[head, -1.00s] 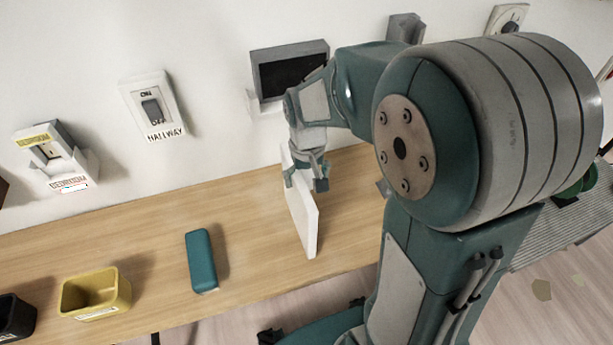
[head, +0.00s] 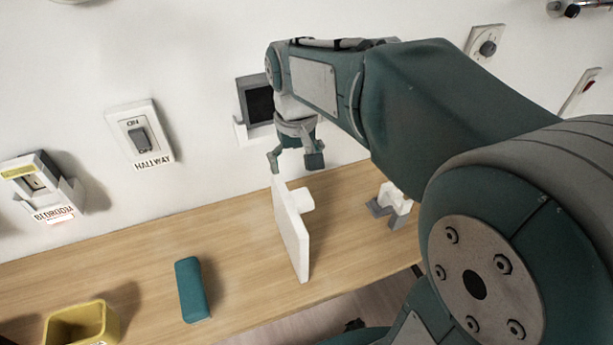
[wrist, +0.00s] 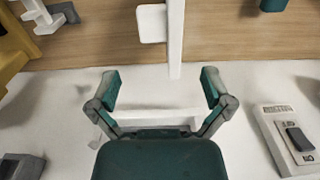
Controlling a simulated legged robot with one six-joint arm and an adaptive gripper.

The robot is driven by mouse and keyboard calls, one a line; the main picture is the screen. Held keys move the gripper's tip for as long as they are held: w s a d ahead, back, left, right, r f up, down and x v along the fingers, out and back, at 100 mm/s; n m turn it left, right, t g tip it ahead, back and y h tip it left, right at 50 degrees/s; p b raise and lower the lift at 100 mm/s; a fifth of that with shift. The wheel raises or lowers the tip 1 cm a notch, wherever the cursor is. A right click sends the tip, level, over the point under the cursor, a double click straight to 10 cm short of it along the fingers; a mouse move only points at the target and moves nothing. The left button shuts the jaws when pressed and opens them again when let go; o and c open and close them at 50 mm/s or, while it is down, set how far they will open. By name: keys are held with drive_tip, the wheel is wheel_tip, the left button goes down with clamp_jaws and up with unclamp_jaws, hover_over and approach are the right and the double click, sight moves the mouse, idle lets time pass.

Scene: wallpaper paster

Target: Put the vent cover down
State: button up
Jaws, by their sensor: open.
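The vent cover, a thin white panel (head: 293,235), stands on edge on the wooden shelf, with a short white grip (head: 304,199) sticking out from one face. In the wrist view the panel (wrist: 176,45) shows edge-on, with its grip (wrist: 151,23) to the left. My gripper (head: 294,163) is open and empty, just above the panel's upper end and apart from it. In the wrist view its open fingers (wrist: 160,88) have only shelf and pale wall between them, with the panel beyond.
A grey-framed dark opening (head: 258,102) is on the wall behind my gripper. A teal block (head: 191,290) and a yellow bin (head: 82,322) are left on the shelf (head: 150,265). A grey-white bracket (head: 390,203) stands right. The hallway switch (head: 140,137) is on the wall.

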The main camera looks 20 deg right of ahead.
drive_tip(key=s+r+t, duration=0.1)
drive_tip(key=s+t, duration=0.4)
drive_tip(key=s, duration=0.8)
drive_tip(key=shift+s, duration=0.3)
drive_tip(key=shift+r, duration=0.1)
idle(0.5)
